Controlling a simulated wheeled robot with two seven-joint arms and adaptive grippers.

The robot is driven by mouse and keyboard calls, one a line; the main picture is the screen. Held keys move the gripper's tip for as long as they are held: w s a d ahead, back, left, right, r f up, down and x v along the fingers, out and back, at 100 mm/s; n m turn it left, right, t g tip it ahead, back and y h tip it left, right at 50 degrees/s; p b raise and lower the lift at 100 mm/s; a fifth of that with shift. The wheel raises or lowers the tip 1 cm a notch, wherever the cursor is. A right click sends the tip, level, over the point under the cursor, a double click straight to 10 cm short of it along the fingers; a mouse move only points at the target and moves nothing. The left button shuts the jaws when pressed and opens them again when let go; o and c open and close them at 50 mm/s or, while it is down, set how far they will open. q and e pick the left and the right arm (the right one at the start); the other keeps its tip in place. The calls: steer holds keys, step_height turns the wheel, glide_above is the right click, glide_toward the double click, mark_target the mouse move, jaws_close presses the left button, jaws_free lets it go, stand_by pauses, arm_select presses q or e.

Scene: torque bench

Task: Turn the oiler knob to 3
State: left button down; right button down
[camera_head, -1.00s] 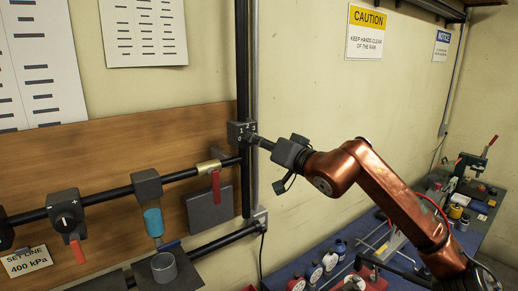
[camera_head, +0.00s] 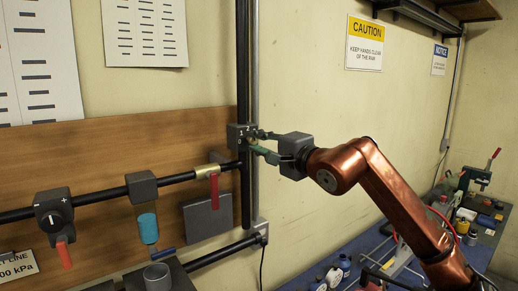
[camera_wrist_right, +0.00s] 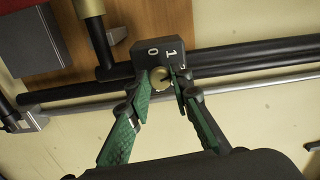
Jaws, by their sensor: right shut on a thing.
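The oiler knob appears to be the small brass knob (camera_wrist_right: 159,80) on the face of a dark grey block (camera_head: 238,137). The block carries white numerals; 0 and 1 read clearly in the right wrist view, and another mark is partly hidden by a finger. My right gripper (camera_head: 253,142) reaches the block from the right. In the right wrist view its green-padded fingers (camera_wrist_right: 166,83) are on either side of the knob, shut on it. Which numeral the knob points to cannot be told. My left gripper is not in view.
A horizontal pipe carries a black dial (camera_head: 54,214) with a red lever, a blue bowl (camera_head: 148,228) and a red-handled valve (camera_head: 213,185). A grey cup (camera_head: 157,276) stands below. A cluttered blue bench (camera_head: 357,249) lies at right.

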steer(key=m+b, duration=0.2)
steer(key=m, duration=0.4)
steer(key=shift+m+b, duration=0.3)
steer(key=m+b, duration=0.2)
steer(key=m, duration=0.4)
steer(key=shift+w, duration=0.1)
steer(key=shift+m, duration=0.3)
steer(key=c, duration=1.7)
jaws_free()
steer(key=shift+d, duration=0.15)
steer(key=shift+c, duration=0.2)
steer(key=v, duration=1.2)
